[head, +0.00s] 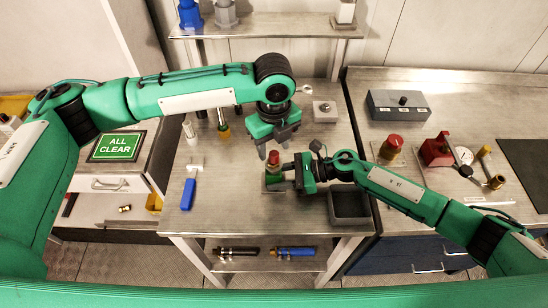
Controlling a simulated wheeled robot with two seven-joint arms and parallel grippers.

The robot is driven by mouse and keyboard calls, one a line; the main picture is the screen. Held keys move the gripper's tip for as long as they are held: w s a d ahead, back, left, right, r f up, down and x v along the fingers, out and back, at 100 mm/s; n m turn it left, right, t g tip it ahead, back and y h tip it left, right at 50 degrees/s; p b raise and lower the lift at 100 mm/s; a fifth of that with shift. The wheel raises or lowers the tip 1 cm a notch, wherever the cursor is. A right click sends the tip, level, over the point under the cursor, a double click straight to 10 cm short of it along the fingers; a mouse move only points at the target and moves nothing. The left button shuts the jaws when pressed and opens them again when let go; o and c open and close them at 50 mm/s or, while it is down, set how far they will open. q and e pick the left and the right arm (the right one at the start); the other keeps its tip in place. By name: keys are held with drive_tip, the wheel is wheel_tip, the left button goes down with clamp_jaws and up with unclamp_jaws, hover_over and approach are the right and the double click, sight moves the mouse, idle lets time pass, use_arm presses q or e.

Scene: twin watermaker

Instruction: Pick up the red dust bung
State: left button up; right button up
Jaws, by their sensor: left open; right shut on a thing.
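The red dust bung (273,156) stands upright above a small green block (273,180) near the middle of the steel table. My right gripper (281,168) comes in from the right and is shut on the bung's lower part; the fingers hide some of it. I cannot tell whether the bung is still seated in the block. My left gripper (272,147) is open and points down, just above and behind the bung, with nothing visible between its fingers.
A grey open tray (349,206) lies right of the block. A blue-handled tool (188,193) lies at the left. A metal block (325,111) stands behind. On the right counter are a grey switch box (398,105) and a red-capped fitting (393,142). The table's front middle is clear.

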sight(274, 153)
use_arm(q)
drive_tip(key=f, duration=0.3)
drive_tip(key=shift+w+f, duration=0.2)
drive_tip(key=shift+f, duration=0.2)
drive_tip(key=c, duration=1)
wheel_tip(274, 153, up, 10)
drive_tip(key=shift+r, duration=0.1)
use_arm(e)
drive_tip(key=o, duration=1.3)
